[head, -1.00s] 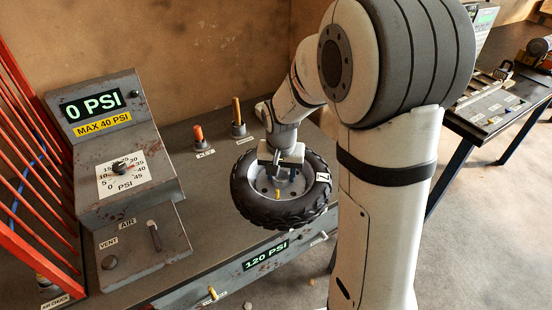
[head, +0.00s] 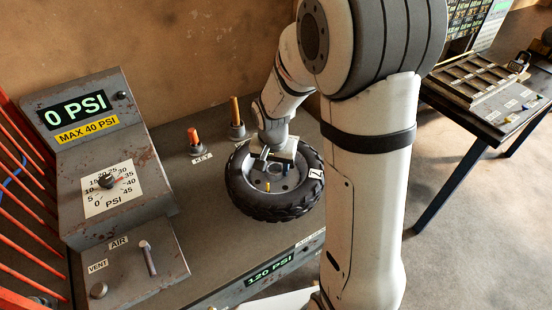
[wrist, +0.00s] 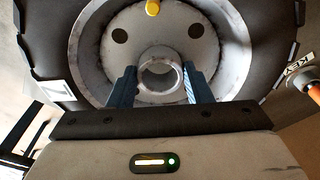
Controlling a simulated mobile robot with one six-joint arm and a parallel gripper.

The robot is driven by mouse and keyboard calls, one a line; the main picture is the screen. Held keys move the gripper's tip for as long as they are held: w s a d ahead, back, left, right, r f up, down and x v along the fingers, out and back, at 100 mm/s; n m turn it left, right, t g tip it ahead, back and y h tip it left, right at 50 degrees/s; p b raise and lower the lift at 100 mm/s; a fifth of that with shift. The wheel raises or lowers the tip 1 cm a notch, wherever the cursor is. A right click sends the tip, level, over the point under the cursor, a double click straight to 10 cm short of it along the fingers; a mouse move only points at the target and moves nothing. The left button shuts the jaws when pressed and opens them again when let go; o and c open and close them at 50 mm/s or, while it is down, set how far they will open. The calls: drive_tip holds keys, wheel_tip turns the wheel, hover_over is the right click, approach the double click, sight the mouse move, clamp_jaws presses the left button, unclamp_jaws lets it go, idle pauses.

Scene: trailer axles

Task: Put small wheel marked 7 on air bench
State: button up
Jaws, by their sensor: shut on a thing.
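The small wheel (head: 243,197) is a black knobbly tyre on a grey rim, with a white tag marked 7 (head: 316,174) on its right side. It lies flat over the top of the air bench (head: 205,235). I cannot tell whether it touches the bench. My gripper (head: 277,160) reaches down to the rim from above. In the wrist view, the fingers (wrist: 158,85) are on both sides of the round hub ring (wrist: 160,72), shut on the wheel. A yellow valve stem (wrist: 152,7) stands on the rim. The wheel's underside is hidden.
The pressure console (head: 115,160), reading 0 PSI, stands left of the wheel. Two orange-topped pegs (head: 195,142) (head: 236,118) stand behind it, near the wall. Red bars (head: 25,195) line the far left. Another table (head: 490,110) is at the right.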

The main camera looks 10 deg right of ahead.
sight(275, 177)
drive_tip(key=shift+f, duration=2.1)
drive_tip(key=shift+f, duration=0.1)
drive_tip(key=o, duration=1.3)
drive_tip(key=shift+s, duration=0.1)
wheel_tip(275, 177, up, 12)
drive_tip(key=s, duration=0.1)
drive_tip(key=shift+s+d+r+n+t+y, duration=0.1)
drive_tip(key=shift+s+d+r+n+t, duration=0.25)
drive_tip(key=shift+s+r+n, duration=1.55)
drive_tip(key=shift+s+d+r+m+t+y, duration=0.1)
drive_tip(key=shift+s+d+r, duration=0.4)
drive_tip(key=shift+s, duration=2.95)
drive_tip(key=shift+s+d+r+n+t+y, duration=0.1)
drive_tip(key=shift+s+d+r+n+t, duration=0.25)
drive_tip(key=shift+s+r+n, duration=1.5)
